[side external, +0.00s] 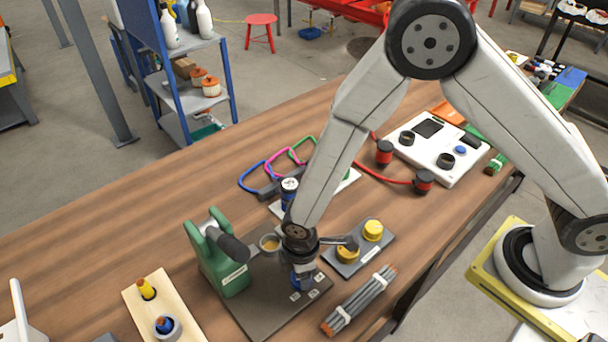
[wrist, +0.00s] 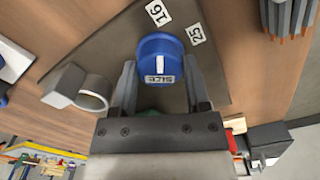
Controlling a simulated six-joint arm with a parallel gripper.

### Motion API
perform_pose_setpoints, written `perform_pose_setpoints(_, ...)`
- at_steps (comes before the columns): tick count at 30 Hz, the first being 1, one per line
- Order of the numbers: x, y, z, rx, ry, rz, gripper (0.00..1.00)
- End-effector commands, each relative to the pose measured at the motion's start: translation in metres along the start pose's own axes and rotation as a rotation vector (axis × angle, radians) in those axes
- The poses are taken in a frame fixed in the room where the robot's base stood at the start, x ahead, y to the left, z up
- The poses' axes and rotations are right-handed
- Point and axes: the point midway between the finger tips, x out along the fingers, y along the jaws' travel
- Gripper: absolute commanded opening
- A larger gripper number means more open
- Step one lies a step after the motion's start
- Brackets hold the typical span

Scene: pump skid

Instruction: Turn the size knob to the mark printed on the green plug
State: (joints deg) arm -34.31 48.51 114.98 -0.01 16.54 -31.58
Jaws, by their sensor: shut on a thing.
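The size knob is a round blue cap in the wrist view (wrist: 160,52), with a white label reading SIZE on its near side. My gripper (wrist: 160,66) has one finger on each side of the knob and is shut on it. White tags printed 16 (wrist: 158,13) and 25 (wrist: 195,35) lie on the dark plate beyond the knob. In the side view my gripper (side external: 302,270) is low over the dark plate (side external: 258,312), largely covering the knob. I cannot identify a green plug or read its mark.
A green pump-like body (side external: 228,272) with a black handle stands left of my gripper. A grey block with yellow caps (side external: 372,256) and a bundle of grey rods (side external: 360,300) lie close on the right. A can (side external: 288,193) stands behind.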

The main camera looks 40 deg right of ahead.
Motion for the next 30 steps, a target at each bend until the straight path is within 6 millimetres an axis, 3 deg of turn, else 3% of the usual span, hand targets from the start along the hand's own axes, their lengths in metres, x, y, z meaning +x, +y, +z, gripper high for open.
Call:
perform_pose_setpoints(17,-0.0008,0.0004,-0.0006,-0.046,0.001,0.001,0.01)
perform_pose_setpoints(18,-0.0008,0.0004,-0.0006,-0.046,0.001,0.001,0.7)
perform_pose_setpoints(20,-0.0007,0.0004,-0.0006,-0.045,0.001,0.001,0.89)
perform_pose_setpoints(21,-0.0007,0.0003,-0.0005,-0.045,0.001,0.001,0.96)
perform_pose_setpoints(30,-0.0004,0.0001,-0.0002,-0.043,0.001,0.0,0.96)
